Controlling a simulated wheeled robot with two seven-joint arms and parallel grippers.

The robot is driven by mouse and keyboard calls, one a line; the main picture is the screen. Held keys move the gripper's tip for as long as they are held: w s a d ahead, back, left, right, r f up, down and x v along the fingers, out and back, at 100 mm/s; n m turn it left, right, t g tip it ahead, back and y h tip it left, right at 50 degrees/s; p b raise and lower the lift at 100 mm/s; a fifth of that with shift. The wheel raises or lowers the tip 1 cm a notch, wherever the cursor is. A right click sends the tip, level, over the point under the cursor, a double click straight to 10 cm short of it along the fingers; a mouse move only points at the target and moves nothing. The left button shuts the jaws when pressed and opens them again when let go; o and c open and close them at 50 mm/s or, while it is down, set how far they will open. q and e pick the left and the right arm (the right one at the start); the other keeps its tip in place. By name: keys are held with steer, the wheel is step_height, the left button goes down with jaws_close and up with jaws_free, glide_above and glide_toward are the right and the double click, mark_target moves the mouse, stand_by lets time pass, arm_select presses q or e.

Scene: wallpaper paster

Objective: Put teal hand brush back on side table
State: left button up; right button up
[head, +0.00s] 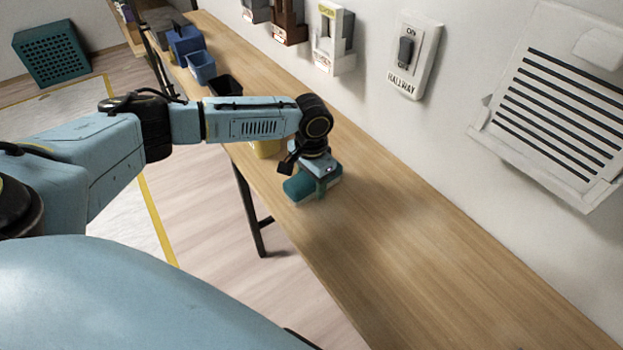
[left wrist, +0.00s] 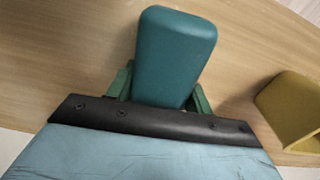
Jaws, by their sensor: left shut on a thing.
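The teal hand brush (head: 303,187) is at the wooden side table (head: 400,240), near its left edge in the head view. My left gripper (head: 318,181) points down over the brush and is shut on it. In the left wrist view the brush's teal body (left wrist: 176,55) shows between the green fingers of my left gripper (left wrist: 160,85), with the wood behind it. The brush is on or just above the tabletop; I cannot tell which. Its underside is hidden. My right gripper is not in view.
A yellow bin (left wrist: 290,108) stands close by; it also shows behind my arm in the head view (head: 266,149). A black bin (head: 225,86) and blue bins (head: 201,67) stand farther back. The wall runs along the right. The near tabletop is clear.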

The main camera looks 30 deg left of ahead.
arm_select(q)
steer(key=shift+f, duration=0.15)
steer(key=o, duration=0.7)
steer(key=shift+c, duration=0.2)
steer(key=o, duration=0.3)
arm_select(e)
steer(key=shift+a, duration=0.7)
arm_select(q)
steer(key=shift+o, duration=0.2)
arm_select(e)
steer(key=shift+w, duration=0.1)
arm_select(q)
steer(key=shift+f+b, duration=0.15)
steer(key=shift+b, duration=0.95)
steer(key=r+p, duration=0.1)
steer(key=r, duration=0.1)
steer(key=r+p, duration=0.1)
steer(key=r, duration=0.2)
steer(key=shift+w+a, duration=0.1)
steer(key=shift+w, duration=0.1)
step_height(320, 180, up, 8)
steer(key=shift+f+p, duration=0.1)
steer(key=shift+p, duration=0.6)
steer(key=shift+a+r, duration=0.1)
steer(key=shift+r, duration=0.4)
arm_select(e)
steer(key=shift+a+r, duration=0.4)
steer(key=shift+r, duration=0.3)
